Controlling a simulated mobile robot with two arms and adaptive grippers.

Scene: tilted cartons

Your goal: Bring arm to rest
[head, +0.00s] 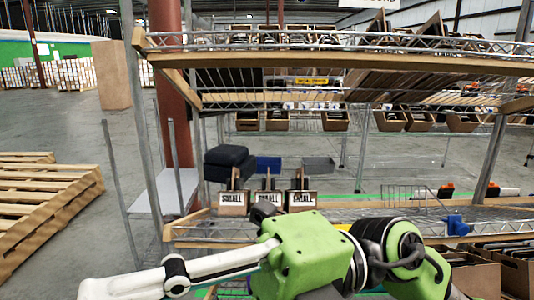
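Links of my own arm cross the bottom of the head view, with a white link at the lower left, a green block in the lower middle and a dark, rounded joint to its right. They lie in front of the lower shelf. I cannot make out fingers of either gripper in this view. A small dark part shows just above the green block, and I cannot tell what it is. Three small cartons marked SMALL stand side by side on the lower shelf (200,228): a left one (233,200), a middle one (270,198) and a right one (302,200).
A wire rack's upper shelf (330,62) spans the view and bears cartons, some tilted (395,70). A rack post (146,150) stands at left. Open cartons (515,272) are at lower right. Wooden pallets (45,205) lie on the floor at left. Open floor (95,130) lies behind them.

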